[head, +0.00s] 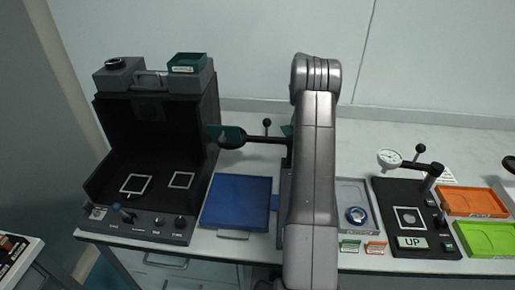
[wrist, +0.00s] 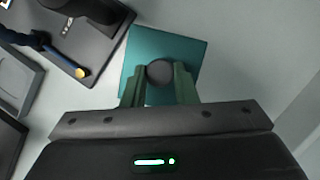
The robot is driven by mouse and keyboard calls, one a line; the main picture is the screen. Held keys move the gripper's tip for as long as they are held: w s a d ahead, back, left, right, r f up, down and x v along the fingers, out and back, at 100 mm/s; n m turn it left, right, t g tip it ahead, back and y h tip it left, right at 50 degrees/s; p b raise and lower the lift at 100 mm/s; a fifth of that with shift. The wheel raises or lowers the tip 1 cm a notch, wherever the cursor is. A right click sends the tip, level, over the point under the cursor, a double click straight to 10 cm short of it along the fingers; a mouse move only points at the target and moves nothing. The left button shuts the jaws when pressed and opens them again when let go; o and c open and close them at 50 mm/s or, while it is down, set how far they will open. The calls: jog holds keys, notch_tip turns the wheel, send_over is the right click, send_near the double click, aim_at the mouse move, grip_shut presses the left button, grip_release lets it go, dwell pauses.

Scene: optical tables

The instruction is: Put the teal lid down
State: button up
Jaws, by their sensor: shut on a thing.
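The teal lid (wrist: 190,52) is a flat square plate with a round dark knob (wrist: 160,73), seen in the wrist view. My gripper (wrist: 159,86) is shut on the knob, with one green finger on each side. The lid lies beyond the fingertips, and pale surface shows around it. I cannot tell whether it touches anything underneath. In the head view my arm hides the gripper and most or all of the lid; a small teal edge shows beside the arm.
A dial gauge station (head: 392,218), orange tray (head: 472,201) and green tray (head: 488,238) are at right.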

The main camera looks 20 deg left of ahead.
send_over(255, 154)
jog(key=w+d, duration=0.1)
notch_tip(255, 154, down, 2)
jog(key=shift+w+d+p, duration=0.15)
jog(key=shift+p, duration=0.35)
jog(key=shift+f+p, duration=0.35)
jog(key=shift+f, duration=2.2)
jog(key=shift+f, duration=0.1)
jog(key=o, duration=1)
jog(key=v, duration=1.2)
jog(key=shift+b, duration=0.3)
jog(key=shift+s, duration=0.25)
